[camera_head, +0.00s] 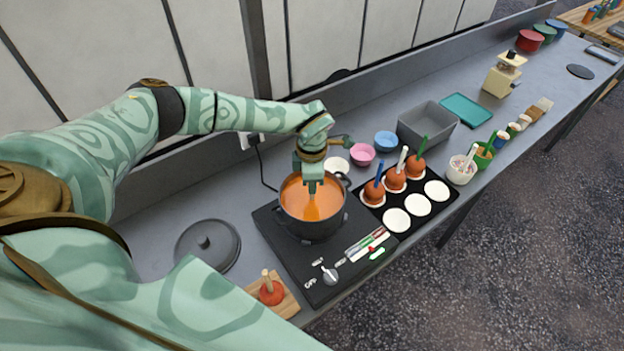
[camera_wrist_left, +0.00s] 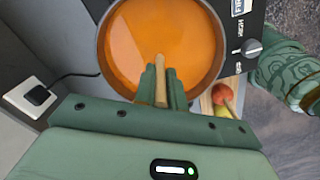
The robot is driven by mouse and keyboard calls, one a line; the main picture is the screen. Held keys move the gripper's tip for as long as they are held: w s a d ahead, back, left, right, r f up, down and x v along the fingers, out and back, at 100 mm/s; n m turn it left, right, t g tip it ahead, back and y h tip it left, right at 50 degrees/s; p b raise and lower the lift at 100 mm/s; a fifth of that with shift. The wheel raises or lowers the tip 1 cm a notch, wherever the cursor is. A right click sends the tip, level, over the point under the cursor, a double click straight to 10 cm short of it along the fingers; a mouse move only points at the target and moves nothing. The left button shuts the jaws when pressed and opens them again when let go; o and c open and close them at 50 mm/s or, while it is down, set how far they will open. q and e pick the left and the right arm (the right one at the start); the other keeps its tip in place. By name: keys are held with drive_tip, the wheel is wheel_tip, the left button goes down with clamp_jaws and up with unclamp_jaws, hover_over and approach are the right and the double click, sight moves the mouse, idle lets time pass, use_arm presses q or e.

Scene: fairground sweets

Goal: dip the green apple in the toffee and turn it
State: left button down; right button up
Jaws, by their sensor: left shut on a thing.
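My left gripper (camera_head: 312,188) is over the black pot (camera_head: 312,230) of orange toffee (camera_head: 292,203). It is shut on a pale wooden stick, which shows between the fingers in the left wrist view (camera_wrist_left: 161,82). The stick points down towards the toffee. No green apple surface shows in either view; whatever is on the stick's lower end is hidden or toffee-coloured. An orange shape (camera_head: 312,209) shows under the fingertips, and I cannot tell whether it is coated apple or reflection. My right gripper is not seen.
The pot stands on a black hob (camera_head: 290,262) with knob and display. A red apple on a stick (camera_head: 270,292) sits on a wooden board at the front. A lid (camera_head: 208,245) lies left. Several coated apples and white discs (camera_head: 417,205) are right. Bowls (camera_head: 362,154) stand behind.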

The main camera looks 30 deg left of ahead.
use_arm(q)
drive_tip(key=m, duration=0.5)
drive_tip(key=shift+p, duration=0.35)
drive_tip(key=n+p, duration=0.2)
drive_tip(key=n, duration=0.2)
drive_tip(key=shift+r, duration=0.15)
drive_tip(key=shift+n, duration=0.9)
drive_tip(key=n+p, duration=0.2)
drive_tip(key=n, duration=0.1)
drive_tip(key=shift+n, duration=1.2)
drive_tip(key=shift+p, duration=0.3)
